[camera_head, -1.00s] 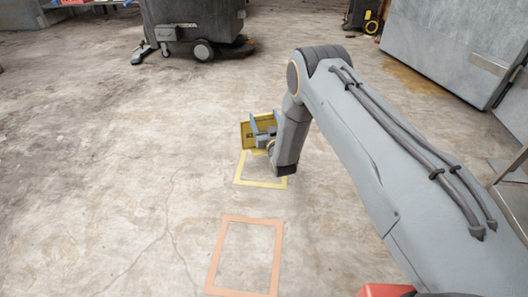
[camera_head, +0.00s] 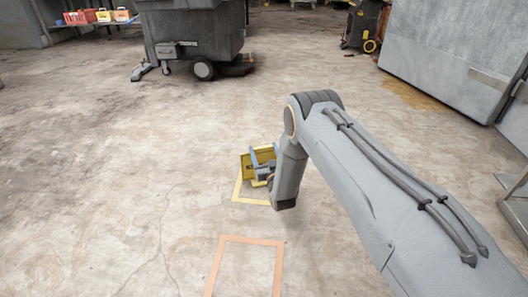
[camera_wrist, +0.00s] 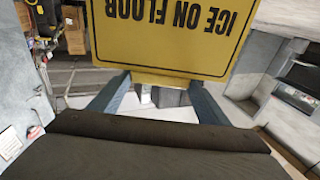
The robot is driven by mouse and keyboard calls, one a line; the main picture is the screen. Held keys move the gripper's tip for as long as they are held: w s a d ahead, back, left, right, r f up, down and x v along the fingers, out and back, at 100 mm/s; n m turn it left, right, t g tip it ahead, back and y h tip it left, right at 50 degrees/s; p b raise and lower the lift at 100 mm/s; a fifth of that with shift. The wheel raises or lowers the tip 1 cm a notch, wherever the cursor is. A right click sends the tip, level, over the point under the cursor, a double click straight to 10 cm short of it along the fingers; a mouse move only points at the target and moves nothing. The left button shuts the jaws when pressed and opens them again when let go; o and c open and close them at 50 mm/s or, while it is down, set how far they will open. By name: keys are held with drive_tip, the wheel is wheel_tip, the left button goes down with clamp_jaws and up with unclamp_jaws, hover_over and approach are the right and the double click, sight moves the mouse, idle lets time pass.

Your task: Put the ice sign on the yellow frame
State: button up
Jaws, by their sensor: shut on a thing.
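The ice sign is a yellow board with black lettering. It is held at the end of my arm in the head view (camera_head: 250,168), and its text "ICE ON FLOOR" appears upside down in the wrist view (camera_wrist: 165,35). My gripper (camera_head: 262,165) is shut on the sign, with its blue-grey fingers at either side of the sign's lower edge in the wrist view. The yellow frame (camera_head: 237,190) is a square outline on the floor. The sign is over its far part, and my arm hides its right side. I cannot tell whether the sign touches the floor.
An orange frame (camera_head: 250,239) lies on the floor nearer to me. A dark wheeled bin (camera_head: 195,35) stands at the back left, and a grey metal cabinet (camera_head: 440,50) at the right. Open concrete floor surrounds the frames.

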drive_tip(key=o, duration=1.4)
